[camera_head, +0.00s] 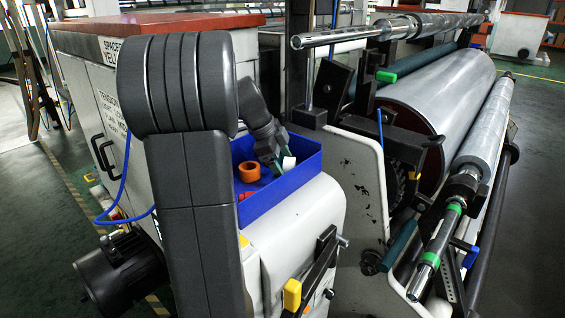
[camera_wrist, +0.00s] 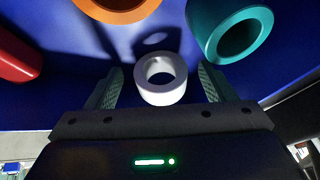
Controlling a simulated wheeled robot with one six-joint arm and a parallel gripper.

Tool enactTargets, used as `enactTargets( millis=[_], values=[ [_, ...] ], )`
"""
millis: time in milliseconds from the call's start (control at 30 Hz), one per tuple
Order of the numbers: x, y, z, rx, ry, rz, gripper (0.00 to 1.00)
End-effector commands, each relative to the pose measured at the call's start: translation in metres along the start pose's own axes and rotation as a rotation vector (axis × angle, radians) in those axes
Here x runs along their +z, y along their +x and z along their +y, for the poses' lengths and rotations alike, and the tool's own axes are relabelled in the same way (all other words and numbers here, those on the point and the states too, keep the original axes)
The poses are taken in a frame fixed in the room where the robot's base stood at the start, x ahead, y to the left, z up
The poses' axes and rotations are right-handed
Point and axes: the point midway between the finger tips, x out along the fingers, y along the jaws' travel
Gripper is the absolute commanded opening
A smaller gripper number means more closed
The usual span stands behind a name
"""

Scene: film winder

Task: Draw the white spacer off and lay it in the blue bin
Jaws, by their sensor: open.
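The white spacer (camera_wrist: 160,97) is a short ring between the two fingers of my gripper (camera_wrist: 161,82) in the wrist view. A gap shows on each side, so the fingers do not touch it. In the head view the white spacer (camera_head: 289,163) shows at my gripper (camera_head: 279,162), inside the blue bin (camera_head: 262,204) near its right wall. The blue bin (camera_wrist: 60,110) fills the background of the wrist view. I cannot tell whether the spacer rests on the bin's floor.
The bin also holds an orange ring (camera_head: 249,171), a red piece (camera_head: 245,196) and a teal ring (camera_wrist: 232,35). The bin sits on the white machine housing (camera_head: 300,225). Rollers and a shaft with green collars (camera_head: 455,207) stand to the right.

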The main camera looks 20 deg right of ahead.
Motion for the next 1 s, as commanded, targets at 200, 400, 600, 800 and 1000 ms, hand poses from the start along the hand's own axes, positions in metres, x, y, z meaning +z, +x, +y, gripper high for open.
enactTargets(
  millis=[200,400,600,800,1000],
  values=[
    [0.000,-0.012,-0.001,-0.002,0.000,-0.001,0.76],
    [0.000,-0.052,-0.001,-0.005,0.000,-0.002,0.76],
    [0.000,-0.098,-0.001,-0.004,0.000,-0.002,0.76],
    [0.000,-0.128,-0.001,-0.002,0.000,0.000,0.76],
    [0.000,-0.138,0.000,0.000,0.000,0.000,0.76]
  ],
)
